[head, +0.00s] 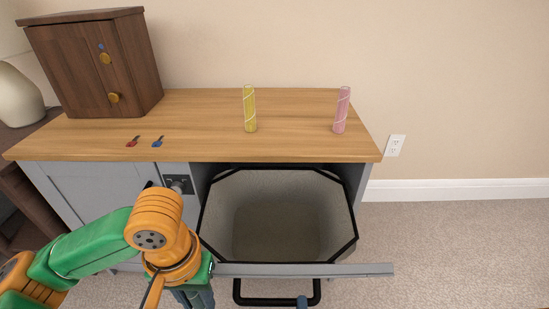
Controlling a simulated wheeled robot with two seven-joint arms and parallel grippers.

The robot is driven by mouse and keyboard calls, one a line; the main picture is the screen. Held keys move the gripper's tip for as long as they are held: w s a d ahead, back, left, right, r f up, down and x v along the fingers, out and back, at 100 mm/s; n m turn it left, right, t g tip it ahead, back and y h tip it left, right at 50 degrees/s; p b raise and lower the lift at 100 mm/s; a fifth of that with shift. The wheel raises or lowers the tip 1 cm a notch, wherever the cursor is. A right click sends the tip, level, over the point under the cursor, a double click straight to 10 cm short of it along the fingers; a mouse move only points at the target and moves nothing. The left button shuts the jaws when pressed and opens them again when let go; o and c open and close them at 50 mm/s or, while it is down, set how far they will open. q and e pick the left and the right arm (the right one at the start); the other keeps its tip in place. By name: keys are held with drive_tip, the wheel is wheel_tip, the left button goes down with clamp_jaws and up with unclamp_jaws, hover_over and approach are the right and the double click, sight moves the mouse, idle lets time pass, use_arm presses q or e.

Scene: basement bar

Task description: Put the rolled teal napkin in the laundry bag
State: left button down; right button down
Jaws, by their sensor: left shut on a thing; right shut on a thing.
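The laundry bag (279,187), a pale fabric liner with a black rim, stands open and empty in the pulled-out front of the cabinet. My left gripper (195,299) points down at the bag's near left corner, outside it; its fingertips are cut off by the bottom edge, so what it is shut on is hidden. A small blue-grey tip at the bottom edge appears to be my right gripper (302,303), at the black pull-out handle (237,292); the rest is out of view. I cannot make out the rolled teal napkin.
A dark wooden cabinet (70,70) stands at the back left. Carpet (450,245) is clear at right.

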use_arm(q)
drive_tip(key=w+d+r, duration=0.2)
drive_tip(key=r, duration=0.9)
drive_tip(key=w+d+r, duration=0.2)
drive_tip(key=d+r, duration=0.1)
drive_tip(key=r, duration=0.8)
drive_tip(key=w+f, duration=0.5)
drive_tip(key=w, duration=0.4)
drive_tip(key=shift+w+a+f, duration=0.15)
drive_tip(key=shift+w+f, duration=0.1)
drive_tip(key=shift+w, duration=0.05)
unclamp_jaws()
drive_tip(key=s+r, duration=0.4)
drive_tip(key=r, duration=0.2)
drive_tip(key=s+a, duration=1)
drive_tip(key=s, duration=0.4)
